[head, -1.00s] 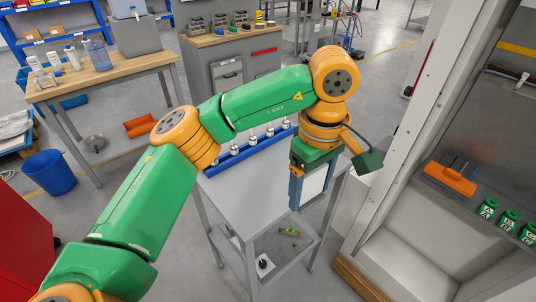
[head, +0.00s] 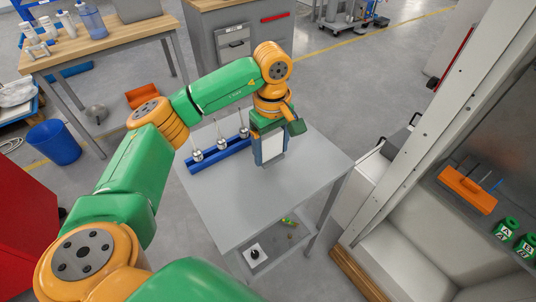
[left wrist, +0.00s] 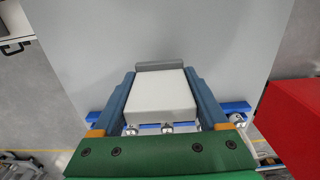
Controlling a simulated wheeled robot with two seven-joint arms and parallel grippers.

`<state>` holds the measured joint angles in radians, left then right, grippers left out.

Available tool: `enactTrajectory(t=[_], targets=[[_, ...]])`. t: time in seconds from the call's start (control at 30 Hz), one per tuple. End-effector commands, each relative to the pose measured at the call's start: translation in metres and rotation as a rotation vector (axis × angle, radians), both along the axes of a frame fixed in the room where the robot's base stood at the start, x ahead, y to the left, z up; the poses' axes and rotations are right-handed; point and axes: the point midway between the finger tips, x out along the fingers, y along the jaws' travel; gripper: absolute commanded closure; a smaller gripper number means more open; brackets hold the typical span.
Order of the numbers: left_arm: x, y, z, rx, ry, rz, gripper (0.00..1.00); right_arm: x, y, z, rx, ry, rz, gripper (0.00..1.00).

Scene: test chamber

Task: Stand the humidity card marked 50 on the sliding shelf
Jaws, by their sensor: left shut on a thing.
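My left gripper (head: 271,160) is above the grey table (head: 225,200), its blue fingers pointing down. It is shut on a flat white card (head: 273,146), which also shows between the fingers in the left wrist view (left wrist: 162,98) with a grey strip at its far end. No number shows on the face in view, so I cannot tell if it is the card marked 50. At the right of the head view is the open chamber, with a dark shelf (head: 480,225) inside; I cannot tell whether it slides. My right gripper is not in view.
A blue rack (head: 222,157) with several metal fittings stands on the table's far left. An orange block (head: 467,189) and green pieces lettered A (head: 505,229) and B (head: 526,247) are in the chamber. The chamber's pale frame (head: 440,125) stands right of the table. The table's front is clear.

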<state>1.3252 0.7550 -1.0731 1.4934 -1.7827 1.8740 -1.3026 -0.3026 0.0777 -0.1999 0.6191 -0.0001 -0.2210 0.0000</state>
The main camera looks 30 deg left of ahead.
Motion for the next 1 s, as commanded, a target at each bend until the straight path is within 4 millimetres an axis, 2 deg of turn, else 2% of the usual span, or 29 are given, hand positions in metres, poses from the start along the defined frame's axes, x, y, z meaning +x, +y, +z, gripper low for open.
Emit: enactTrajectory(t=[0.07,0.23,0.57,0.6,0.63,0.67,0.87,1.0], targets=[[0.001,0.01,-0.011,0.002,0.005,0.004,0.8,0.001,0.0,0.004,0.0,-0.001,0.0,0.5],[0.001,0.01,-0.038,0.001,0.004,-0.001,0.8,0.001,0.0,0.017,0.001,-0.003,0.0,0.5],[0.001,0.009,-0.046,0.001,0.001,0.0,0.8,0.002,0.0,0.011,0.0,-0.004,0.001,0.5],[0.001,0.009,-0.045,0.0,0.001,0.0,0.13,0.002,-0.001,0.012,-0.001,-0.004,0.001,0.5],[0.001,0.009,-0.044,0.0,0.001,0.0,0.05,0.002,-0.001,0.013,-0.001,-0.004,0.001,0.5],[0.001,0.009,-0.044,0.0,0.001,0.0,0.0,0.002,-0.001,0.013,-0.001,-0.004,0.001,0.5],[0.001,0.009,-0.044,0.0,0.001,0.0,0.0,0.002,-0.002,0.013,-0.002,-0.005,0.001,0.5],[0.003,0.009,-0.033,0.001,-0.004,0.0,0.0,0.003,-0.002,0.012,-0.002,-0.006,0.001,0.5]])
